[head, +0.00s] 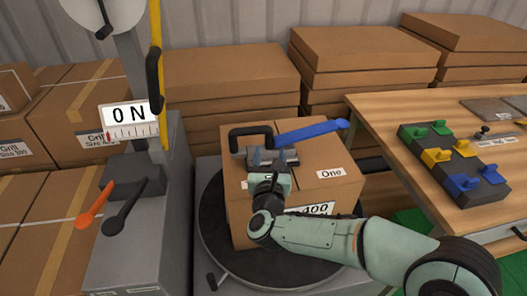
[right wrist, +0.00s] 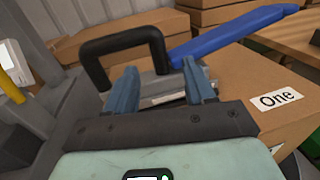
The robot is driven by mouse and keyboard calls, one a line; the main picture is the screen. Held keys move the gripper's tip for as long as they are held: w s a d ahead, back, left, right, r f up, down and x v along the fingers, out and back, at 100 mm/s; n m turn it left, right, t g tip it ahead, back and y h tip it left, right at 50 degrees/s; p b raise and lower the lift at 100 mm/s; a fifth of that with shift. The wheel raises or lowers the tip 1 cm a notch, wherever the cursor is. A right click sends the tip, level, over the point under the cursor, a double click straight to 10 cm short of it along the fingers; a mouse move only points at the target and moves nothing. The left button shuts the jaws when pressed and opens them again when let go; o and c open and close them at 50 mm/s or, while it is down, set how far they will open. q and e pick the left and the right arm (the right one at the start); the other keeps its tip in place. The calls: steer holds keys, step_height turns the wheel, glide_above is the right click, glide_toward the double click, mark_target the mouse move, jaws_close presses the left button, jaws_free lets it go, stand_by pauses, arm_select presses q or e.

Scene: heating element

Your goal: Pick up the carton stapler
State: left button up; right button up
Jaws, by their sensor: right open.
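The carton stapler (head: 310,132) lies on top of a cardboard box (head: 318,183) labelled "One". It has a long blue lever, a black loop handle and a grey metal body. In the right wrist view, the stapler (right wrist: 230,35) is just ahead of the fingers, with its black handle at upper left and its blue lever at upper right. My right gripper (head: 270,160) is open over the box at the stapler's grey body. In the right wrist view, its two fingers (right wrist: 163,92) stand apart, with part of the grey body between them. I cannot tell whether they touch it. My left gripper is not in view.
The box stands on a dark round turntable (head: 214,240). A wooden table (head: 385,108) with coloured clamps is at right. Stacked cartons (head: 228,80) fill the back.

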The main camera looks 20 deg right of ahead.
mark_target(269, 139)
steer(key=x, duration=0.8)
steer(key=shift+w+f, duration=0.1)
steer(key=shift+w, duration=0.05)
jaws_close()
stand_by(1.1)
steer(key=shift+r, duration=0.25)
